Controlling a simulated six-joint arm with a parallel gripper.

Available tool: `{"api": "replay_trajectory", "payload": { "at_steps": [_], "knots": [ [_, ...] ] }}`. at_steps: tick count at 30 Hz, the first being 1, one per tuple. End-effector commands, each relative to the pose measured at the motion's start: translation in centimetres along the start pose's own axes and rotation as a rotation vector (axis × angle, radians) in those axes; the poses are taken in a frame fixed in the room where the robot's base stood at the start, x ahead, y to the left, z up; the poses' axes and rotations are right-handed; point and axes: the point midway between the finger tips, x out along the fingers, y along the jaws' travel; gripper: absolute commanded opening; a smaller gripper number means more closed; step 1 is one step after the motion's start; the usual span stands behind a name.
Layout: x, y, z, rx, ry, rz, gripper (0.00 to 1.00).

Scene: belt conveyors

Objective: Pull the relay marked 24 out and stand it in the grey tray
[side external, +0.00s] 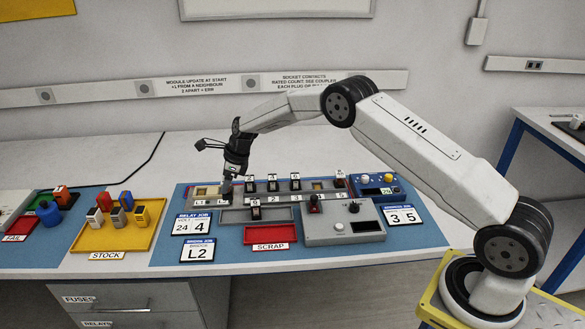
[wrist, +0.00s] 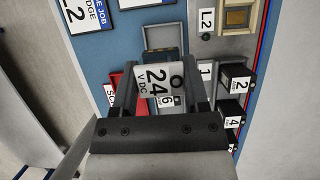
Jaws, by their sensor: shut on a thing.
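My gripper (side external: 229,176) is shut on the relay marked 24 V DC (wrist: 153,78), which sits between both fingers in the wrist view (wrist: 162,92). Its label faces the wrist camera. In the side view my gripper points down at the left end of the grey socket rail (side external: 283,197), and the relay is mostly hidden there. I cannot tell whether its foot is clear of a socket. The grey tray (side external: 232,216) lies in front of the rail; its rim also shows in the wrist view (wrist: 146,38). A dark relay marked 6 (side external: 255,212) stands by that tray.
Several black relays (side external: 295,183) stand on the rail to the right of my gripper. A red scrap tray (side external: 270,234) lies in front. A grey control box (side external: 335,231) is at right. A yellow stock tray (side external: 99,240) with coloured parts is at left.

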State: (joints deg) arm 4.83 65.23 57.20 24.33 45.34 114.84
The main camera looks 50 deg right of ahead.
Motion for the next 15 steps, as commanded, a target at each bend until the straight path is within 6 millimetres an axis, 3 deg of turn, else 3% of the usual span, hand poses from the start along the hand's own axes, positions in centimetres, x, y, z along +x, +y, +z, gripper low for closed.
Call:
{"api": "replay_trajectory", "payload": {
  "at_steps": [15],
  "knots": [
    [1.5, 0.0, -0.7, 0.000, 0.000, 0.000, 0.00]
  ]
}}
